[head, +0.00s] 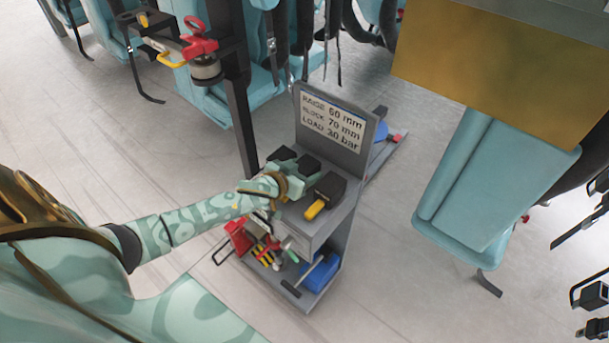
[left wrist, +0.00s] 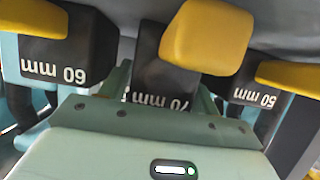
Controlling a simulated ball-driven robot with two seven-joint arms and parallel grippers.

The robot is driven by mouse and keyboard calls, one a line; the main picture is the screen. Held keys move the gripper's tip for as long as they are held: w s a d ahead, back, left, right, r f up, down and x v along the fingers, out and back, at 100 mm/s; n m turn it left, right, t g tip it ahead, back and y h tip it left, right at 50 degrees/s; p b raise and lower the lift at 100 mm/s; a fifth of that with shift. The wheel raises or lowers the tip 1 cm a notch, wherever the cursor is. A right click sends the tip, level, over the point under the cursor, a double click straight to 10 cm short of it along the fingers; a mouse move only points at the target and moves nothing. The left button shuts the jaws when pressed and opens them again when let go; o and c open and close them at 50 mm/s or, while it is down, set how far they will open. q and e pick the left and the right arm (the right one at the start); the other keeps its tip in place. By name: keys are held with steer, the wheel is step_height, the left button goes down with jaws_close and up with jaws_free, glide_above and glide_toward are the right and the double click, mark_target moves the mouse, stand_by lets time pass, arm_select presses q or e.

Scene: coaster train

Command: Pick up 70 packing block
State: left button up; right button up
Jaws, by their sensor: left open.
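The 70 mm packing block (left wrist: 170,92) is black with a yellow grip and white lettering, upside down in the left wrist view. It stands between the two green fingers of my left gripper (left wrist: 162,100), which is open. The same gripper (head: 290,180) is over the cart top in the head view, where it partly hides the blocks. The 60 mm block (left wrist: 68,65) is on the left of the wrist view and the 50 mm block (left wrist: 262,95) on the right. My right gripper is not in view.
The grey cart (head: 318,225) bears a sign (head: 333,122) reading raise 60 mm, block 70 mm, load 30 bar. A black block with a yellow grip (head: 325,192) lies on its top. Tools fill the lower shelf. Teal seats (head: 480,180) and a dark post (head: 240,100) stand nearby.

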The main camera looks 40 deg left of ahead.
arm_select(q)
steer(key=c, duration=1.3)
steer(key=shift+r, duration=0.1)
